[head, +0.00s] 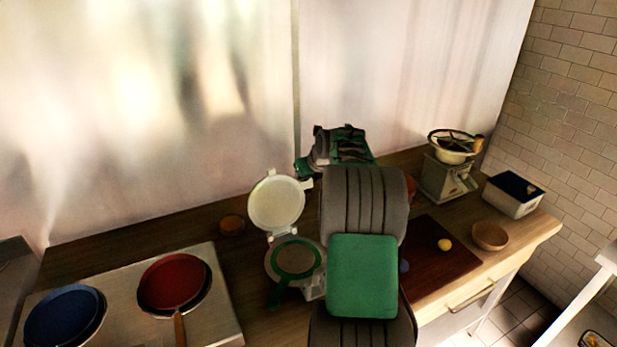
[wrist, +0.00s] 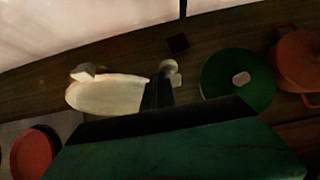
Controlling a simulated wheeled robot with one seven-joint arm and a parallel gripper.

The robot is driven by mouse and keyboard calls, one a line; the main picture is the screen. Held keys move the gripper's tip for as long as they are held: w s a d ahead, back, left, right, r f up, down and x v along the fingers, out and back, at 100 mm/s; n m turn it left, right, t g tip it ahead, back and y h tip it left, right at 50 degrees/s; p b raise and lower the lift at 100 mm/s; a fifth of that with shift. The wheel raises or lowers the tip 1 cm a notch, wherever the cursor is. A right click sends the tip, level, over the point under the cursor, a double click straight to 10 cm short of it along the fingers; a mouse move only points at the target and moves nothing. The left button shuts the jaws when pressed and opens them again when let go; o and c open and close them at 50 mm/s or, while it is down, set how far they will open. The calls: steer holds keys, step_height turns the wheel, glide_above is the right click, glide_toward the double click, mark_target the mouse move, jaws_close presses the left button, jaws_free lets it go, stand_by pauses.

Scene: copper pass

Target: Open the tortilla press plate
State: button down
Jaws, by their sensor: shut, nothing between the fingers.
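The tortilla press has a round cream upper plate (head: 277,203) that stands raised, steeply tilted, above its lower part (head: 295,260). The lower part shows a green ring with a beige middle. In the wrist view the cream plate (wrist: 105,95) lies left of centre. My gripper (wrist: 158,88) is shut and empty, with its dark fingers just right of the plate's edge. A pale knob-like part shows by the fingertips; I cannot tell whether they touch it. In the head view my arm hides the right side of the press, and the fingertips are not clear.
A red pan (head: 172,282) and a blue pan (head: 65,318) sit on the hob at left. A green lid (wrist: 237,80) and an orange pot (wrist: 301,62) are right of my gripper.

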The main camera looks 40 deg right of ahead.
steer(key=b+v, duration=0.2)
steer(key=v, duration=0.6)
